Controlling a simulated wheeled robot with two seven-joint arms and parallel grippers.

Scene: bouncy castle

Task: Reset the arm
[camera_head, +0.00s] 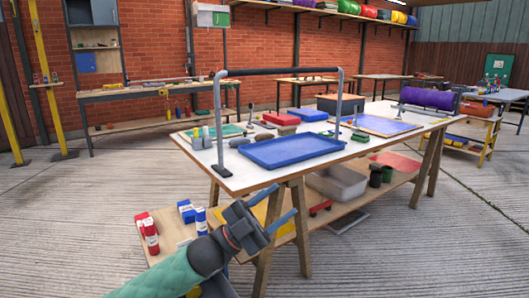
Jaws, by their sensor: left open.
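My left arm comes in from the bottom left with a green padded sleeve. My left gripper (273,208) is in front of the near left end of the white-topped workbench. Its two blue fingers are spread apart, with nothing seen between them. The tabletop lies behind and above it in the picture. My right arm and right gripper are not in view.
The workbench (226,180) carries a blue tray (292,150), a dark-topped metal frame (218,115), red and blue boxes and a purple roll (428,98). Concrete floor is clear at left.

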